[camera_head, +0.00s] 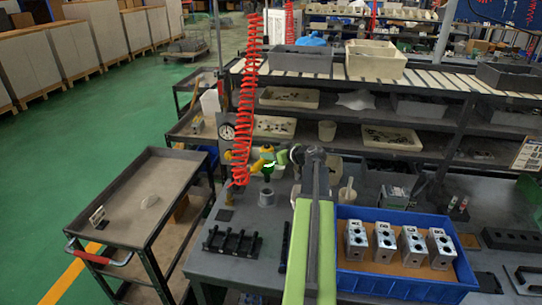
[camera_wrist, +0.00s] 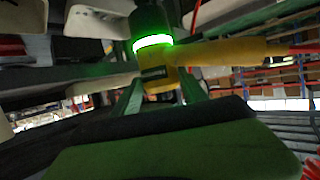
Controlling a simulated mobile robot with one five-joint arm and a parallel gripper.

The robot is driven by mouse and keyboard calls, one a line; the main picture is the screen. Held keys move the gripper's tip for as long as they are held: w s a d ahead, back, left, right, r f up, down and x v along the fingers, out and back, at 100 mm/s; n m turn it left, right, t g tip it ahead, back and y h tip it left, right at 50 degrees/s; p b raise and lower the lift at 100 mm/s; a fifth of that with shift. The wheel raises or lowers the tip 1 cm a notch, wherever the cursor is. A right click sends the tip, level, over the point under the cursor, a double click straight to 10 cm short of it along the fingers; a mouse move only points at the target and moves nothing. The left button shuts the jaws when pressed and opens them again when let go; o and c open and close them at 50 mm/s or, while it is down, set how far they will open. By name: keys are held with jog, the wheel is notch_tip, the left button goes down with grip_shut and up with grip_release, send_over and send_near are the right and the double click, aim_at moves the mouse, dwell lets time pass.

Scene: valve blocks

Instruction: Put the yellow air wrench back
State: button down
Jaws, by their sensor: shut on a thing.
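The yellow air wrench (camera_head: 262,161) is held above the back left of the dark workbench (camera_head: 235,266), with a red coiled hose at its left end. My gripper (camera_head: 290,157) is shut on it, partly hidden by my own arm. In the wrist view the wrench (camera_wrist: 210,53) lies between the two green fingers of my gripper (camera_wrist: 160,95), its black head with a lit green ring pointing up in that picture. A grey cylindrical holder (camera_head: 266,197) stands on the bench just below the wrench. The wrench appears apart from it.
A blue tray (camera_head: 400,287) with several metal valve blocks (camera_head: 384,240) is on the bench to the right. A black rack (camera_head: 232,243) lies at front left. The red coiled hose (camera_head: 243,100) hangs at the left. Shelves with bins (camera_head: 300,60) stand behind, a cart (camera_head: 145,200) at left.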

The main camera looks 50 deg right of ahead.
aim_at(271, 164)
jog(key=shift+w+f+b, duration=0.1)
jog(key=shift+f+b, duration=5.75)
jog(key=shift+b, duration=0.05)
jog(key=c, duration=0.5)
grip_release()
jog(key=p+v, duration=0.6)
jog(key=v, duration=1.1)
jog(key=shift+s+a+r+p, duration=0.1)
jog(key=shift+s+p, duration=0.25)
